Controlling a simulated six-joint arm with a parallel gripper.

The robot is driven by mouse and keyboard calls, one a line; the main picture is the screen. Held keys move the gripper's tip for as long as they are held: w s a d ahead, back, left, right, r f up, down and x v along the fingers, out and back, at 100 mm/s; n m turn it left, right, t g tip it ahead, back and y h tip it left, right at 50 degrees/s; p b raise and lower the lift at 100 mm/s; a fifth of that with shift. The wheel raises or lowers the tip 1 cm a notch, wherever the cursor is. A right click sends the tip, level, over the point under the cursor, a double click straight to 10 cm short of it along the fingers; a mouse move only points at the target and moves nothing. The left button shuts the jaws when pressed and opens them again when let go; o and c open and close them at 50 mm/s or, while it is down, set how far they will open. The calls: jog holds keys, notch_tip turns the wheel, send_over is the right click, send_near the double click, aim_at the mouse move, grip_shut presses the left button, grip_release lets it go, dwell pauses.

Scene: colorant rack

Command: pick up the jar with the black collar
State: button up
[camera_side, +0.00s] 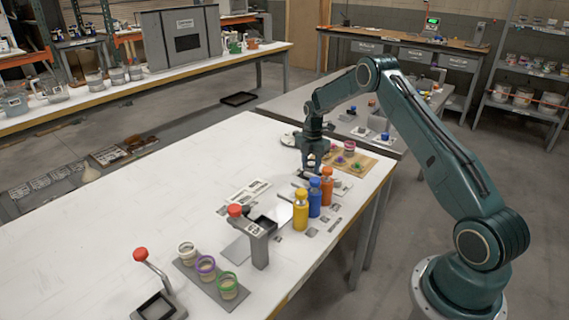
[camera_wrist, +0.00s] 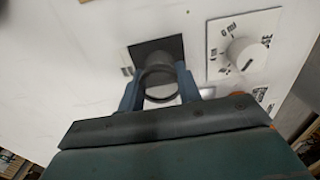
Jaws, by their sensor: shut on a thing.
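The jar with the black collar (camera_wrist: 158,88) is between the two blue fingers of my gripper (camera_wrist: 160,92) in the wrist view. The fingers touch its sides, and the dark ring of its collar faces the camera. Beyond it is a dark square pad (camera_wrist: 152,48) on the white table; I cannot tell whether the jar touches the pad. In the side view my gripper (camera_side: 311,160) is low over the far end of the table, and the jar is mostly hidden by it.
Yellow (camera_side: 300,212), blue (camera_side: 314,198) and orange (camera_side: 327,186) bottles stand nearer. A white dial (camera_wrist: 245,54) sits beside the pad. The table's left part (camera_side: 150,195) is clear.

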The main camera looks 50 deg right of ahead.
jog(key=shift+r, duration=0.1)
notch_tip(320, 180, up, 20)
dwell(0.7)
jog(key=shift+a, duration=0.1)
dwell(0.4)
